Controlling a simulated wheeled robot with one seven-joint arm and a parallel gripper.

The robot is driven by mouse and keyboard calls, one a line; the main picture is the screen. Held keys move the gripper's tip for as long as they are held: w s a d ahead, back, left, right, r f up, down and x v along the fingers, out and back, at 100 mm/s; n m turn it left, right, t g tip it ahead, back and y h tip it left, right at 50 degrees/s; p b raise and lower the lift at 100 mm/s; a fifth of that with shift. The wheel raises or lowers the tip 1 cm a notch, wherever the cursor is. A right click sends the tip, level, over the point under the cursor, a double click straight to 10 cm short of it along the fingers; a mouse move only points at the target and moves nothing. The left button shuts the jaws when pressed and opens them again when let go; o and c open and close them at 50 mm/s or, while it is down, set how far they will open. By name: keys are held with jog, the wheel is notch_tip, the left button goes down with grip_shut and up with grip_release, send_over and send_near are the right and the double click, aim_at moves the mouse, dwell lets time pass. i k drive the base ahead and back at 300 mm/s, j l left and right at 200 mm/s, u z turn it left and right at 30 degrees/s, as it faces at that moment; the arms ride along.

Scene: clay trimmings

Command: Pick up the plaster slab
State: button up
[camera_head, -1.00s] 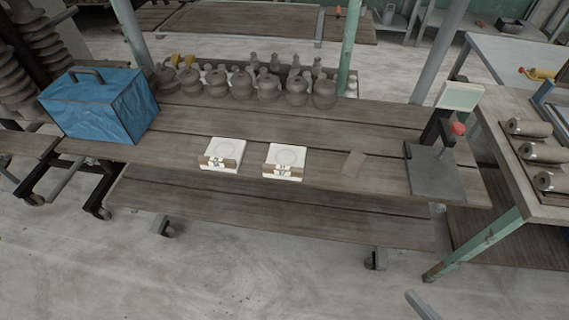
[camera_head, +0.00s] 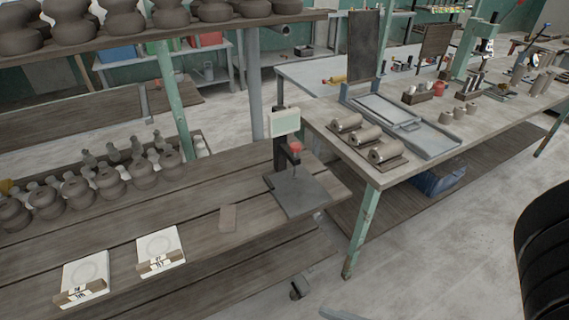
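Two white square slabs with a round mark on top lie on the wooden bench (camera_head: 200,240). The left slab (camera_head: 88,268) is near the bench's front edge at lower left. The right slab (camera_head: 160,243) lies a short way to its right. Each has a brown holder with a small label at its front edge. The labels are too small to read, and I cannot tell which slab is meant. My gripper is not in view; a dark ribbed part, likely of my arm, shows at the right edge.
A small brown flat piece (camera_head: 228,218) and a scale-like device (camera_head: 303,194) with a red knob stand right of the slabs. Grey clay pots (camera_head: 108,176) line the back. A second table (camera_head: 375,178) with clay rolls (camera_head: 386,152) stands at right. Floor is clear at lower right.

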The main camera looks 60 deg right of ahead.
aim_at(159, 251)
jog(key=i+l+u, duration=0.1)
jog(key=l, duration=0.3)
jog(key=i+l+u, duration=0.15)
jog(key=l, duration=0.25)
jog(key=l+u, duration=0.1)
jog(key=l, duration=0.3)
jog(key=i+l+u, duration=0.1)
jog(key=l, duration=0.3)
jog(key=u, duration=1.25)
